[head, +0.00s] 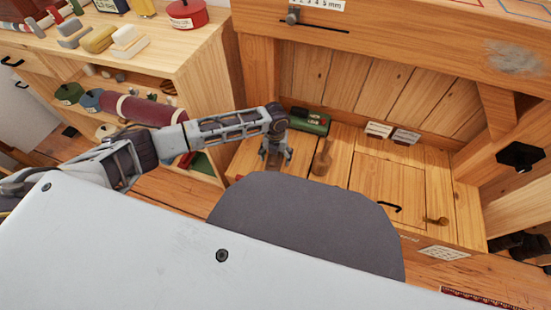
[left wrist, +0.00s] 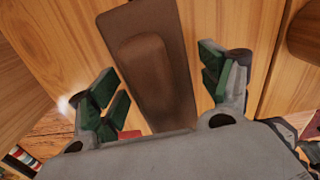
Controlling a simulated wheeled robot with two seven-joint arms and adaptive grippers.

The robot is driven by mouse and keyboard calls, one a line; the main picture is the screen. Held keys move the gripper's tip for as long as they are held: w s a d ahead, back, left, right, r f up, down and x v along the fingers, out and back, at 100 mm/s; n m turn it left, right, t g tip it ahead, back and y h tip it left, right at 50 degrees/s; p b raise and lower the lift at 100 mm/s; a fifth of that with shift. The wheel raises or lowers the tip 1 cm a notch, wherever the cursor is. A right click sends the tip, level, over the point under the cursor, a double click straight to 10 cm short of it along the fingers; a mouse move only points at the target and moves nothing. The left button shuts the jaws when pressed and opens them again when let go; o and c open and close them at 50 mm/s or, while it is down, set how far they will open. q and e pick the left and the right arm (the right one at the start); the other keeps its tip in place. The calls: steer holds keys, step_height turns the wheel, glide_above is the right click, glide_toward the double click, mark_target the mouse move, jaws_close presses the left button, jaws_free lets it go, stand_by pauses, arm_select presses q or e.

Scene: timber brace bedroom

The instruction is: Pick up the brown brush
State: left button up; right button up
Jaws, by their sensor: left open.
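The brown brush (left wrist: 150,65) shows in the left wrist view as a long, flat brown piece with a raised rounded middle. It lies on the pale wooden surface and runs between my left gripper's fingers. My left gripper (left wrist: 162,92) is open, with green-padded fingers apart on either side of the brush; I see no grip on it. In the head view my left gripper (head: 275,155) points down over the wooden bench deck, and it hides the brush there. My right gripper is not in view.
A brown wooden tool (head: 321,158) stands right of the left gripper. A green object (head: 311,121) lies behind it. Two small labelled blocks (head: 392,132) sit at the back. A shelf unit (head: 205,60) stands left. A grey rounded panel (head: 305,220) is in front.

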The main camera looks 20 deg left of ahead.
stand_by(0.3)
arm_select(q)
steer(key=c, duration=1.2)
steer(key=shift+r, duration=0.25)
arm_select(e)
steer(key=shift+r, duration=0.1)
arm_select(q)
steer(key=shift+r+p, duration=0.6)
steer(key=shift+r, duration=0.3)
step_height(320, 180, up, 6)
steer(key=p, duration=0.2)
steer(key=shift+p, duration=0.4)
steer(key=shift+r+p, duration=0.35)
steer(key=shift+r, duration=0.55)
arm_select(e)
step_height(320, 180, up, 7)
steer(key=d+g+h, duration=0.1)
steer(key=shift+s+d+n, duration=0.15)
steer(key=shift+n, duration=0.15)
arm_select(q)
steer(key=o, duration=0.5)
steer(key=c, duration=0.3)
